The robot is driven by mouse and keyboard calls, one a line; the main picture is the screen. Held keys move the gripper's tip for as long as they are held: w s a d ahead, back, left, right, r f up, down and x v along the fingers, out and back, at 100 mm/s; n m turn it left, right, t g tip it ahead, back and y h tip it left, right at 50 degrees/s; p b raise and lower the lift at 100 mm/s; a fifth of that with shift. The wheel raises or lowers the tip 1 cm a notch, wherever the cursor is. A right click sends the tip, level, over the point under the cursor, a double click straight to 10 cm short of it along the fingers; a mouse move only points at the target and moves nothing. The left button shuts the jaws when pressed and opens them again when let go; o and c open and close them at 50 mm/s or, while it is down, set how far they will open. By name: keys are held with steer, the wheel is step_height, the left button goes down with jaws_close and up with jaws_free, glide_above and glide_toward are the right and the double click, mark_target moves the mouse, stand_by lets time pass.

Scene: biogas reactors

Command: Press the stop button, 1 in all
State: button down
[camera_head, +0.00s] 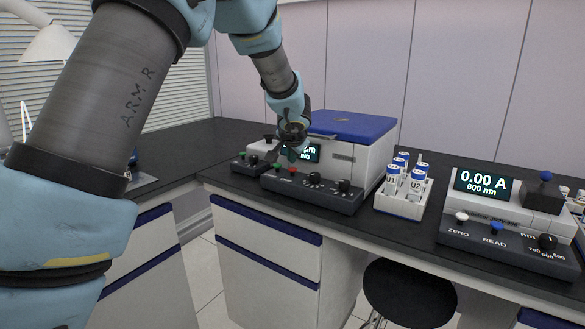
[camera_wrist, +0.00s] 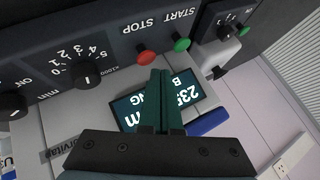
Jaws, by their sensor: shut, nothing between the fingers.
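The red stop button (camera_wrist: 147,57) sits under the label STOP on the dark front panel of a centrifuge-like device (camera_head: 345,150) with a blue lid. In the head view the red button (camera_head: 292,171) shows just below my gripper (camera_head: 296,153). The green start button (camera_wrist: 181,44) is beside it. In the wrist view my gripper (camera_wrist: 164,74) is shut and empty, its fingertips just short of the red button in the picture. Whether they touch it I cannot tell. The red button looks raised. The lit display (camera_wrist: 135,107) is partly hidden behind my fingers.
Knobs (camera_head: 343,186) line the same panel. A smaller device (camera_head: 248,160) stands close on the left. A rack of tubes (camera_head: 402,206) and a spectrophotometer (camera_head: 505,215) stand to the right. A black stool (camera_head: 408,290) is in front of the bench.

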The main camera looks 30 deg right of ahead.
mark_target(292, 170)
steer(key=shift+r, duration=0.1)
step_height(292, 170, up, 5)
steer(key=p, duration=0.4)
steer(key=shift+a, duration=0.1)
stand_by(0.7)
steer(key=s+a+f+n+g+y, duration=0.1)
steer(key=a+f+n+g+y, duration=0.15)
steer(key=a, duration=1.15)
steer(key=s+a+f+n+g+y, duration=0.15)
steer(key=a+n, duration=0.25)
steer(key=a, duration=1)
steer(key=s+a+f+n+g, duration=0.2)
steer(key=s+a+n, duration=0.4)
steer(key=s+a, duration=0.9)
steer(key=shift+s+a+f+g, duration=0.4)
steer(key=shift+s+f, duration=0.2)
steer(key=shift+f, duration=0.25)
